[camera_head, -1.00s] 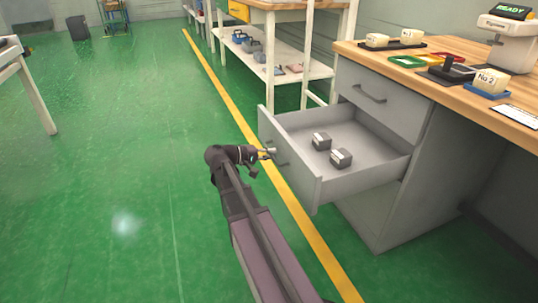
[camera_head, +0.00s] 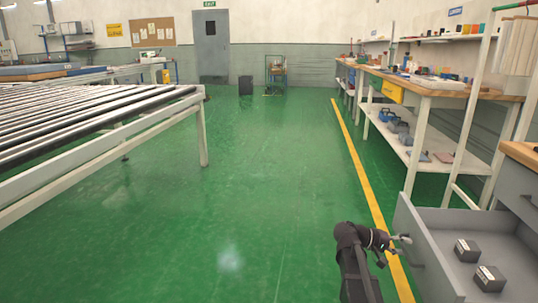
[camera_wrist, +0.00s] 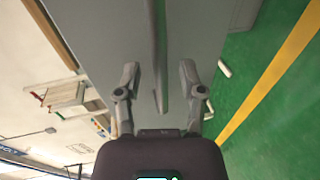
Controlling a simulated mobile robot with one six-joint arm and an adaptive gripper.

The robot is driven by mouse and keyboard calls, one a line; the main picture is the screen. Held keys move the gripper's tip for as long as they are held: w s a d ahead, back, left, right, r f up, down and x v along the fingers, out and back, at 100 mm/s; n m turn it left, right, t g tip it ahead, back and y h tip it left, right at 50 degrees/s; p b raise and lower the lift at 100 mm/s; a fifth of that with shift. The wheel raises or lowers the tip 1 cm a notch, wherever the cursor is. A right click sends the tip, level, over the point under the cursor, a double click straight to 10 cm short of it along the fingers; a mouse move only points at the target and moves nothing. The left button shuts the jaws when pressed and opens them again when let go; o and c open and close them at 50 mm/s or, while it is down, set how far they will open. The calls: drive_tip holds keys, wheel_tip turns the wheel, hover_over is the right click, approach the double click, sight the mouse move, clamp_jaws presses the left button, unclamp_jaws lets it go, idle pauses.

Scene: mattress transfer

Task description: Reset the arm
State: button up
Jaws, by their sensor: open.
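My gripper (camera_head: 400,242) is at the lower right of the head view, beside the front of the open grey drawer (camera_head: 425,255). The grey drawer front (camera_wrist: 135,35) fills the upper middle of the wrist view. From these views I cannot tell whether a fingertip touches the drawer or its handle.
Two small dark blocks with pale tops, one (camera_head: 467,250) behind the other (camera_head: 489,278), lie in the drawer. A roller conveyor (camera_head: 95,120) stands at the left. A workbench (camera_head: 440,95) lines the right wall. The green floor (camera_head: 250,180) between them is clear.

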drive_tip(key=w+a+r+n+t+y+p, duration=0.1)
drive_tip(key=w+a+t+p, duration=0.1)
drive_tip(key=w+t+p, duration=0.15)
drive_tip(key=s+a+r+n+g+y+p, duration=0.1)
drive_tip(key=s+a+y+p, duration=0.55)
drive_tip(key=a, duration=0.65)
drive_tip(key=s+a+y+p, duration=0.6)
drive_tip(key=s+a+y, duration=0.2)
drive_tip(key=a, duration=0.5)
wheel_tip(320, 180, up, 38)
drive_tip(key=p, duration=3.8)
drive_tip(key=shift+w, duration=0.25)
drive_tip(key=shift+f, duration=0.1)
